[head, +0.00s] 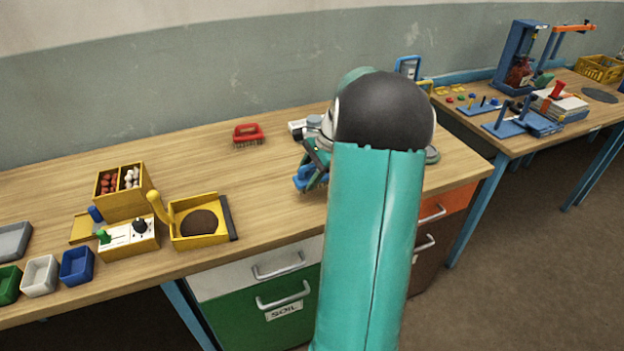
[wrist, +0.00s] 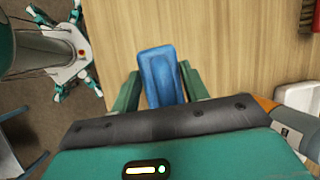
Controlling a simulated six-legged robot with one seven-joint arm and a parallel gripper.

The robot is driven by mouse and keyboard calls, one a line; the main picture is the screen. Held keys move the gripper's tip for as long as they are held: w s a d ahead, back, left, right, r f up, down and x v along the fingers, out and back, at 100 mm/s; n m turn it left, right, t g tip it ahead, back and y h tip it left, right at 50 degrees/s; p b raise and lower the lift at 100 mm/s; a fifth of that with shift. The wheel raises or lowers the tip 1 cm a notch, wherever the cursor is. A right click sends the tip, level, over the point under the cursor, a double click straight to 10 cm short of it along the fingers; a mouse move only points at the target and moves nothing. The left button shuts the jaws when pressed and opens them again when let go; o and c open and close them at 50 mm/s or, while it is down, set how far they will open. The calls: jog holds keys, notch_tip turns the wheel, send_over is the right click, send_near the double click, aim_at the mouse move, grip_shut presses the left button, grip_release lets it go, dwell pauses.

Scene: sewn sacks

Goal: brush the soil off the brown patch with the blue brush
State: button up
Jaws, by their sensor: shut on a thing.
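The blue brush (head: 304,179) is held in my gripper (head: 316,168), over the table near its front edge. In the wrist view the blue back of the brush (wrist: 162,75) sits between the two green fingers of my gripper (wrist: 163,90), which are shut on it. A dark brown round patch (head: 199,223) lies in a yellow tray (head: 182,240) to the left, apart from the brush. I cannot make out loose soil on it.
A red brush (head: 249,134) lies at the back of the wooden table (head: 270,185). A control box (head: 130,236), a yellow box of red and white pieces (head: 121,190) and small bins (head: 76,266) stand left. Bare tabletop lies between brush and tray. My arm hides the table's right part.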

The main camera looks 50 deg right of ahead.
aim_at(309, 165)
jog(key=shift+d+r, duration=0.1)
jog(key=shift+r, duration=1.9)
